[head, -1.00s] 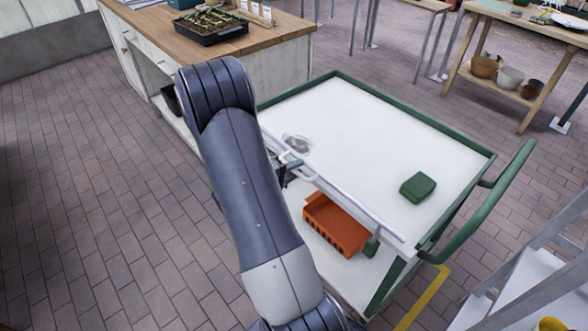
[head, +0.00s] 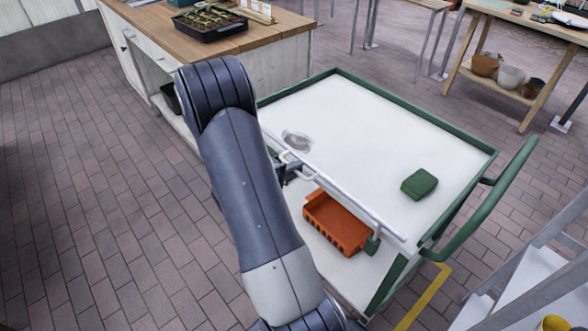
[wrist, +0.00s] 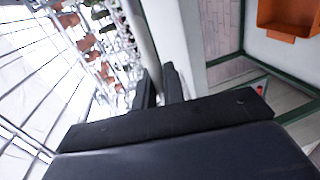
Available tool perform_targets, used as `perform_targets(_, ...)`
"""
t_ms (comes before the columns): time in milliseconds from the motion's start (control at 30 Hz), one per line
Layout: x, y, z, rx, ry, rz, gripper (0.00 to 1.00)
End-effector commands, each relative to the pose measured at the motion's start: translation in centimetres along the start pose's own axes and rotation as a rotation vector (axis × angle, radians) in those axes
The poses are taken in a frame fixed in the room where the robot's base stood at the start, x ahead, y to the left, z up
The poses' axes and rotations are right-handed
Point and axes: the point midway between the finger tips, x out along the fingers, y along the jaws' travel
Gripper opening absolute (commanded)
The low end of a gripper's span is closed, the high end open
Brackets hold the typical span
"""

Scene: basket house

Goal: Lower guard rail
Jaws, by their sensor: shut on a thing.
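The guard rail (head: 345,201) is a pale bar along the near long edge of a green-framed cart (head: 340,110) with a white top. A small pale handle (head: 288,155) sticks out from the rail near its left part. My gripper (head: 281,173) is at this handle, mostly hidden behind my arm in the head view. In the wrist view, the dark fingers of my gripper (wrist: 160,85) are close together at the end of a grey bar (wrist: 139,32), shut on the rail's handle. The contact itself is hardly visible.
A green block (head: 419,184) and a clear glassy item (head: 297,140) lie on the cart top. An orange bin (head: 336,223) sits on the lower shelf. A wooden-topped bench (head: 180,35) stands behind left, a grey metal rack (head: 530,270) at right. Brick floor is free at left.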

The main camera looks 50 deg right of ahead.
Motion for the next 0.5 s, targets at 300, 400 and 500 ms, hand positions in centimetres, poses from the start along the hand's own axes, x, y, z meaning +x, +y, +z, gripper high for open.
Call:
perform_targets(300, 0.8, -3.9, 0.0, 0.0, 0.001, -0.002, 0.0)
perform_targets(400, 1.0, -4.9, 0.0, 0.0, 0.001, -0.002, 0.0)
perform_targets(500, 1.2, -5.9, 0.0, -0.001, 0.001, -0.002, 0.0)
